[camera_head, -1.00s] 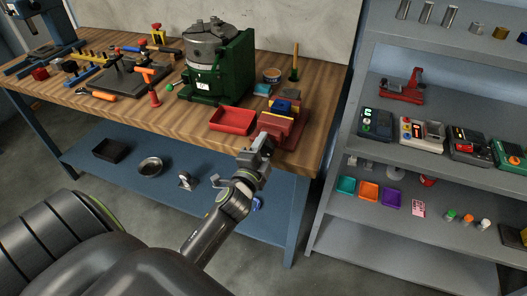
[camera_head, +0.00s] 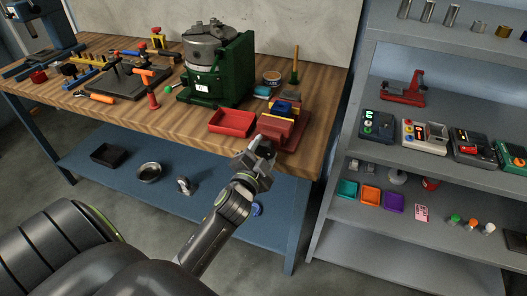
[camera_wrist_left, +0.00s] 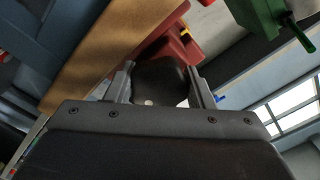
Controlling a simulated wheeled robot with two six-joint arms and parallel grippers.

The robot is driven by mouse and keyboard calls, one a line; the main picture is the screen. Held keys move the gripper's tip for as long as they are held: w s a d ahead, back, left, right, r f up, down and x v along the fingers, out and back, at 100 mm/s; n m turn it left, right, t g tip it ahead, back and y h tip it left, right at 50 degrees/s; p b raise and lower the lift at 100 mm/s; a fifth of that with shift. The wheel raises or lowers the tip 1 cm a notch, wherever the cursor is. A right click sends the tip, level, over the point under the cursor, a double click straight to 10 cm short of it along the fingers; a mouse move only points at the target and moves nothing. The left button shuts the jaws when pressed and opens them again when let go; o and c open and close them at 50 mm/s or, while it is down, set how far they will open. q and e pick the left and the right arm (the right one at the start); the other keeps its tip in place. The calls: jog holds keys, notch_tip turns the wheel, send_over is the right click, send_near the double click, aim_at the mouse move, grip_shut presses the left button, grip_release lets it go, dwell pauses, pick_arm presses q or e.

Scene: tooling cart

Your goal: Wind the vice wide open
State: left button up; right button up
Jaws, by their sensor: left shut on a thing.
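The red vice (camera_head: 276,130) stands at the right front corner of the wooden bench, with a blue and yellow piece (camera_head: 286,106) at its jaws. How wide the jaws stand cannot be told. My left gripper (camera_head: 262,146) is at the front end of the vice, just off the bench's front edge. In the left wrist view its fingers are shut on a dark rounded handle (camera_wrist_left: 160,80), one finger on each side. Behind the handle shows the red vice body (camera_wrist_left: 172,48). The gripper hides much of the handle in the head view. My right gripper is not in view.
A red tray (camera_head: 232,122) lies just left of the vice on the bench (camera_head: 130,112). Behind it stands a green machine (camera_head: 232,75) with a grey chuck. A grey shelf rack (camera_head: 440,170) stands close on the right. The floor in front is clear.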

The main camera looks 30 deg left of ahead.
pick_arm(q)
jog(key=o, duration=1)
jog(key=shift+a, duration=0.1)
jog(key=shift+c, duration=0.2)
jog(key=shift+f, duration=0.1)
jog(key=shift+f, duration=0.15)
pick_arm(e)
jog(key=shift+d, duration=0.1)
